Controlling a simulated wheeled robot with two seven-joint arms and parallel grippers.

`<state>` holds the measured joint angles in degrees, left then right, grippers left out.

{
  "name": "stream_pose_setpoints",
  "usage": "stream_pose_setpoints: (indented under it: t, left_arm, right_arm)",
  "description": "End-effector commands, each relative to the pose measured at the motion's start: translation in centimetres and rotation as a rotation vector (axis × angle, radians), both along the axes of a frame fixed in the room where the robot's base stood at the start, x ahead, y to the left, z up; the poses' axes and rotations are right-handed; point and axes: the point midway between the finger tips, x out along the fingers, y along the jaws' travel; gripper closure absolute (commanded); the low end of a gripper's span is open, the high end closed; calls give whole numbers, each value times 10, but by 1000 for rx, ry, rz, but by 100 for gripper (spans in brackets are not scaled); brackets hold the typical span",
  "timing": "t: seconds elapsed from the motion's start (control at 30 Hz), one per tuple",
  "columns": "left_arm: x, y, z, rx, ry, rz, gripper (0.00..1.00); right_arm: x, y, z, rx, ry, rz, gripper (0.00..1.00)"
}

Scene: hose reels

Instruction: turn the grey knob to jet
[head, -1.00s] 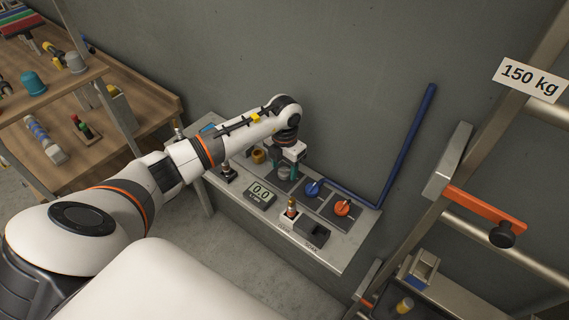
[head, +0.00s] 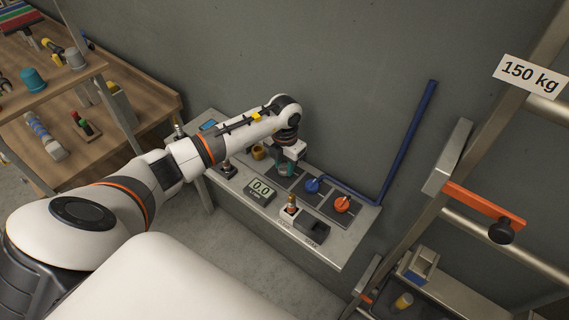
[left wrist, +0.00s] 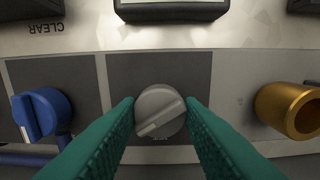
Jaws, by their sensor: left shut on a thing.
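The grey knob (left wrist: 160,112) sits on a dark square plate in the left wrist view. A pale line across its face slants from lower left to upper right in that view. My left gripper (left wrist: 161,118) has its two teal fingers on either side of the knob, shut on it. In the head view my left gripper (head: 286,169) is down at the bench panel and hides the knob. No "jet" mark is readable. My right gripper is not in view.
A blue knob (head: 312,185) and an orange knob (head: 342,204) sit to the right on the panel (head: 350,238). A brass fitting (left wrist: 290,110) stands on the knob's other side. A display (head: 261,188) reading 0.0 lies in front. A blue pipe (head: 408,140) rises behind.

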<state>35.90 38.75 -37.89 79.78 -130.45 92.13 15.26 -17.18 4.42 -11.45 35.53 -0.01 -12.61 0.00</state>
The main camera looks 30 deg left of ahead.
Motion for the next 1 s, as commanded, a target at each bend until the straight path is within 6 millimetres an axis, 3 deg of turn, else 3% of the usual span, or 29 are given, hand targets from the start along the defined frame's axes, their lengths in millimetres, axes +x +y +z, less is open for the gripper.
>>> stream_pose_setpoints:
  t: [1.0]
  left_arm:
    - [1, 1, 1, 1, -3, 825, 89]
  right_arm:
    - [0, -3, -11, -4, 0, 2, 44]
